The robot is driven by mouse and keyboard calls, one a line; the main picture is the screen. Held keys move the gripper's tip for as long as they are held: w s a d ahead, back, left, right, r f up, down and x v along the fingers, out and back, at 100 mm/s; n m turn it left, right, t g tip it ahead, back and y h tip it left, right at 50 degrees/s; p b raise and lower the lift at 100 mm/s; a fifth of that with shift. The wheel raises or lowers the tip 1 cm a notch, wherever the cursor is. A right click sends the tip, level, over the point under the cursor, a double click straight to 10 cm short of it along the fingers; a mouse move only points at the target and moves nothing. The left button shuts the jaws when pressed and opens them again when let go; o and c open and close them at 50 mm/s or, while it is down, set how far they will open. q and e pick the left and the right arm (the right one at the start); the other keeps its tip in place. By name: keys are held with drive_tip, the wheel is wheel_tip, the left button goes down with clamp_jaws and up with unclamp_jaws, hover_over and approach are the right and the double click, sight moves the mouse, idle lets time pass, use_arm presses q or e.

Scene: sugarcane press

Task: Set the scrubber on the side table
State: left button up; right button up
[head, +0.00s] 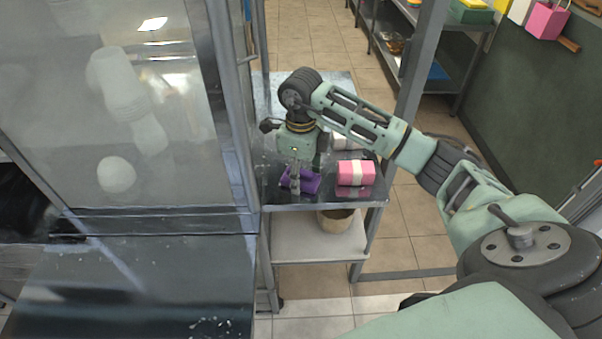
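The side table (373,198) is a shiny metal stand with a lower shelf, right of the glass-fronted cabinet. A purple item (311,183), perhaps the scrubber, is on or just above its front left part. My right gripper (295,181) points down at the purple item, with a finger in front of it. I cannot tell whether the fingers are closed on it or whether it touches the tabletop. A pink block with a white band (356,173) lies to its right on the table. My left gripper is out of view.
A white item (345,141) is behind the pink block, partly hidden by my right arm. A tan pot (336,218) stands on the lower shelf (318,243). A metal post (418,62) rises right of the table. The glass-fronted cabinet (120,110) stands close on the left.

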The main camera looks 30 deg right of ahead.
sight(301, 170)
drive_tip(key=shift+o, duration=1.1)
drive_tip(key=shift+r, duration=0.1)
drive_tip(key=shift+r, duration=0.2)
wheel_tip(301, 170, up, 6)
drive_tip(key=shift+w+r+b, duration=0.1)
drive_tip(key=shift+r+b, duration=0.05)
drive_tip(key=shift+b, duration=0.95)
wheel_tip(301, 170, up, 4)
drive_tip(key=shift+r, duration=0.75)
